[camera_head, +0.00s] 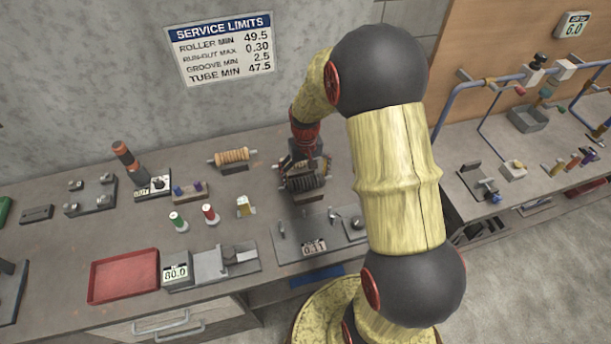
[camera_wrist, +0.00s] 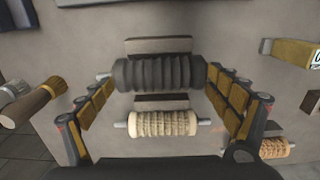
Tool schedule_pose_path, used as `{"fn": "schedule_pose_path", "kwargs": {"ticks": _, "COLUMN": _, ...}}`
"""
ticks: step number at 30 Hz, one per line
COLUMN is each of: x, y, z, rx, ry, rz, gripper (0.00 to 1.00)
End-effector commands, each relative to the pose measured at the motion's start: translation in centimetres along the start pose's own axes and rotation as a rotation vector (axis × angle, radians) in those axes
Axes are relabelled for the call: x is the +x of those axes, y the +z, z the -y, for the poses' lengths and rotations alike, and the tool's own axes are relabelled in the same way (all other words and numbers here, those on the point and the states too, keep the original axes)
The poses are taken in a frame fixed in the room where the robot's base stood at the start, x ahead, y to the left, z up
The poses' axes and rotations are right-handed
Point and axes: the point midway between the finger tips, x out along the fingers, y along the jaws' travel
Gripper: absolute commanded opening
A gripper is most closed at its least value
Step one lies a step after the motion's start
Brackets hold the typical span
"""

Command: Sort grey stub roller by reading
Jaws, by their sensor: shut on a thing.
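A dark grey ribbed roller (camera_wrist: 160,73) lies across between the two fingers of my gripper (camera_wrist: 158,82) in the wrist view. A thin metal shaft stub shows at its left end. The fingers are shut on its ends. In the head view the grey roller (camera_head: 303,183) sits under my gripper (camera_head: 304,166), by a dark block (camera_head: 307,198); I cannot tell whether it is lifted clear. The run-out gauge display (camera_head: 314,247) reads 0.31. The caliper display (camera_head: 175,272) reads 80.0. The wall sign (camera_head: 222,47) lists roller min 49.5 and run-out max 0.30.
A cream roller (camera_wrist: 162,123) lies close beside the grey one. A tan roller (camera_head: 232,156) rests on a stand to the left. A red tray (camera_head: 123,276) is at the front left and a blue tray (camera_head: 316,274) at the front edge. Green (camera_head: 178,221) and red (camera_head: 210,214) spools stand mid-bench.

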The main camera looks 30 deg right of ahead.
Motion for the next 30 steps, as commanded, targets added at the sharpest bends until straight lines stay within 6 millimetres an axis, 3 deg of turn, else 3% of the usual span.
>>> {"fn": "schedule_pose_path", "kwargs": {"ticks": 30, "x": 1.1, "y": -0.1, "z": 0.0, "rx": 0.000, "ry": 0.000, "rz": -0.001, "gripper": 0.34}}
